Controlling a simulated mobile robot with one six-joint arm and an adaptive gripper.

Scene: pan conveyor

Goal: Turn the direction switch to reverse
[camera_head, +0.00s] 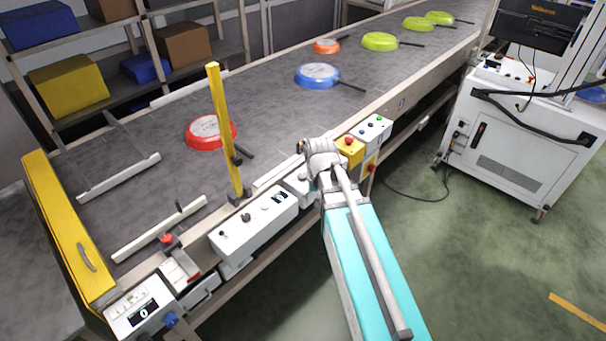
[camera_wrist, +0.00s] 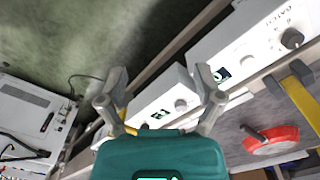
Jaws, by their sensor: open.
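I cannot tell for sure which knob is the direction switch. A white control box (camera_head: 252,225) on the conveyor's front rail has dark knobs and a small display. In the wrist view, a white box (camera_wrist: 245,50) marked BATCH has a dark knob (camera_wrist: 292,38). A smaller white box (camera_wrist: 155,105) with a grey knob (camera_wrist: 181,104) and a display lies beyond my fingers in that view. My gripper (camera_wrist: 162,76) is open, with nothing between its fingers. In the head view my arm partly hides this smaller box (camera_head: 297,183).
The conveyor (camera_head: 280,120) carries a red pan (camera_head: 211,131), a blue pan (camera_head: 317,75) and several others. A yellow post (camera_head: 224,130) stands at its near edge. A yellow button box (camera_head: 350,150) is beside my wrist. A white cabinet (camera_head: 520,130) stands right; green floor lies between.

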